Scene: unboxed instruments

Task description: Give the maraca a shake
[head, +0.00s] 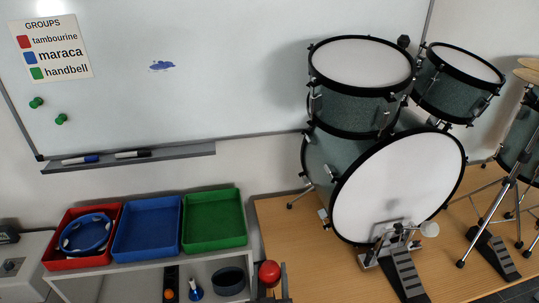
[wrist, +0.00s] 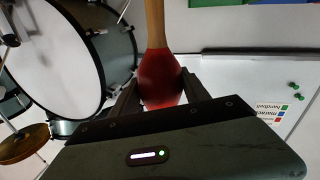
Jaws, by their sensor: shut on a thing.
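The maraca has a red head and a light wooden handle. In the wrist view its red head (wrist: 162,80) sits between the two dark fingers of my gripper (wrist: 158,88), which is shut on it. The handle (wrist: 154,22) runs up and out of the top of that view. In the head view the red head (head: 269,273) shows near the bottom edge, just right of the shelf unit, with a dark part of my gripper (head: 284,281) beside it. The handle cannot be made out in the head view.
A red tray (head: 112,238) holds a blue tambourine (head: 85,234). A blue tray (head: 147,227) and a green tray (head: 214,219) beside it are empty. Below them stand a blue handbell (head: 195,289) and a dark round object (head: 228,281). A drum kit (head: 398,188) fills the right.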

